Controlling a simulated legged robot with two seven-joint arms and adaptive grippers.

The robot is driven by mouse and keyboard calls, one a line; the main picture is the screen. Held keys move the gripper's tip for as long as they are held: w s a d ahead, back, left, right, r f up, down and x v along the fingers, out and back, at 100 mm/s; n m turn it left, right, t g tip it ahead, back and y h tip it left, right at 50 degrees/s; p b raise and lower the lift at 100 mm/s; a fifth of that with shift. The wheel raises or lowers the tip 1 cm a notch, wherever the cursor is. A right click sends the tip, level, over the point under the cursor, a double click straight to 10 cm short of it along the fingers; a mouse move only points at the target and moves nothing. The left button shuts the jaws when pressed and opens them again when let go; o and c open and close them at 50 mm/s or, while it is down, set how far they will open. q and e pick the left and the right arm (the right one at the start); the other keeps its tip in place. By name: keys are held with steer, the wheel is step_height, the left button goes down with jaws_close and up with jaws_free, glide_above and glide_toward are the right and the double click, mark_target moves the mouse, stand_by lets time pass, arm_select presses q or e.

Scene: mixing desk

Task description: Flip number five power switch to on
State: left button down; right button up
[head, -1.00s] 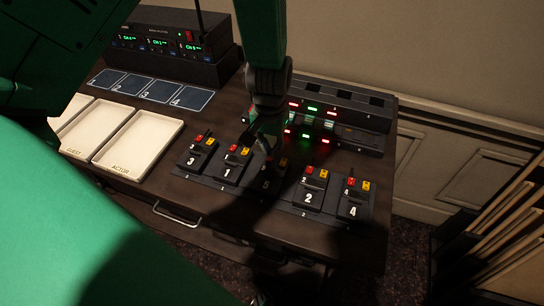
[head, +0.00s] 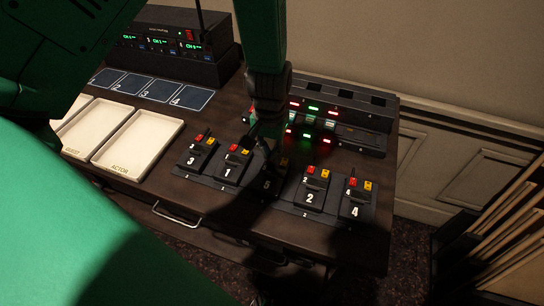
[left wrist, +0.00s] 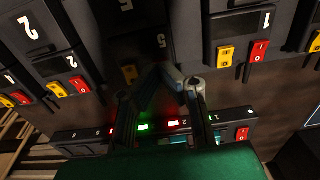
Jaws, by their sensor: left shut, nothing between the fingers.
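The number five pack (head: 267,186) is a dark box in a row on the desk, in shadow and partly covered by my left gripper (head: 264,155). In the left wrist view its white 5 (left wrist: 162,41) and a dim yellow switch (left wrist: 130,72) show. My left gripper (left wrist: 160,72) is shut and empty, its fingertips over the pack beside the yellow switch. The fingers hide the spot right of it, so I cannot see a red switch or its position, nor tell whether they touch. My right gripper is not in view.
Packs 3 (head: 197,154), 1 (head: 233,164), 2 (head: 312,189) and 4 (head: 357,200) stand close on either side, each with red and yellow switches. A rack with red and green lights (head: 345,132) is behind. White trays (head: 138,137) lie to the left.

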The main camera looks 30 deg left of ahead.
arm_select(q)
steer(key=shift+a+f, duration=0.1)
steer(key=shift+f, duration=0.15)
steer(key=shift+f+b, duration=0.35)
steer(key=shift+f, duration=0.15)
stand_by(0.3)
steer(key=shift+r+p, duration=0.9)
steer(key=shift+p, duration=0.05)
step_height(320, 180, up, 5)
steer(key=p, duration=0.5)
steer(key=shift+r, duration=0.2)
steer(key=shift+f, duration=0.1)
